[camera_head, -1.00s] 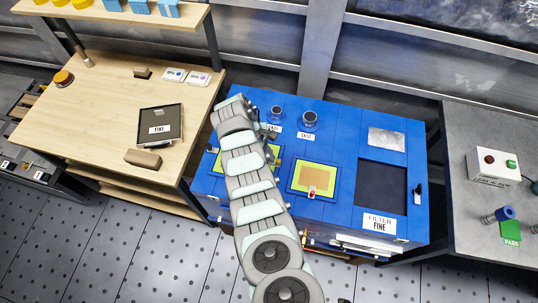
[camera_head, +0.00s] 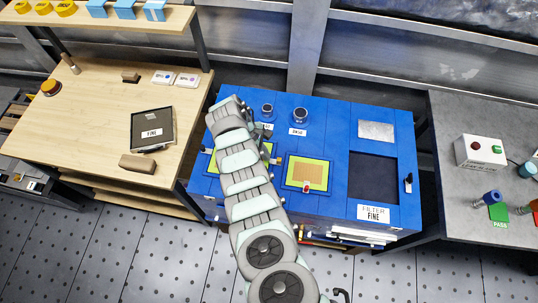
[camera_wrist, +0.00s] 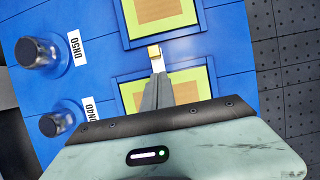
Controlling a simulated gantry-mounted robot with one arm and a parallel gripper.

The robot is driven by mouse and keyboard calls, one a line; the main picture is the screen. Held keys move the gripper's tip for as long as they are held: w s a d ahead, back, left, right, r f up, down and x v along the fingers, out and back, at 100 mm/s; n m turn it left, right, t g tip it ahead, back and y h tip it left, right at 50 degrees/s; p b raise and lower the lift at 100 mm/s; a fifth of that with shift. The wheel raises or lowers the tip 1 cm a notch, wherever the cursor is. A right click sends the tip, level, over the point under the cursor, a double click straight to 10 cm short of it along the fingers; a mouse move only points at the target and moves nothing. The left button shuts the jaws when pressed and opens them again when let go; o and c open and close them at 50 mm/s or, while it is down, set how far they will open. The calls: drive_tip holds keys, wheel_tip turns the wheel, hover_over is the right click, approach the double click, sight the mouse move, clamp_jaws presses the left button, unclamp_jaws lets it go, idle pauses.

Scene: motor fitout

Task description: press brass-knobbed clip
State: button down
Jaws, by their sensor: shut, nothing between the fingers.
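The brass-knobbed clip (camera_wrist: 154,53) shows in the wrist view as a small brass block on a pale base, at the edge of the nearer yellow-green panel (camera_wrist: 130,93). My gripper (camera_wrist: 157,76) is shut and empty, and its tips appear just beside the clip; I cannot tell whether they touch it. In the head view my arm covers much of the left panel (camera_head: 265,150), and a small piece that looks like the clip (camera_head: 275,160) shows at its right edge. The fingertips are hard to make out there.
The blue bench (camera_head: 335,130) has a second panel (camera_head: 305,172) with a red-topped clip (camera_head: 306,187). Two dark knobs, DN40 (camera_wrist: 52,124) and DN50 (camera_wrist: 38,52), stand up beside the panels. A dark opening (camera_head: 373,178) lies at the right.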

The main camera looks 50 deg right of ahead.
drive_tip(key=shift+w+a+r, duration=0.2)
drive_tip(key=shift+w+a, duration=0.15)
drive_tip(key=shift+w, duration=0.2)
drive_tip(key=shift+w+a+r, duration=0.15)
drive_tip(key=shift+w+a, duration=0.15)
drive_tip(key=shift+w, duration=0.2)
drive_tip(key=v, duration=0.9)
drive_tip(key=shift+s, duration=0.15)
drive_tip(key=shift+r, duration=0.1)
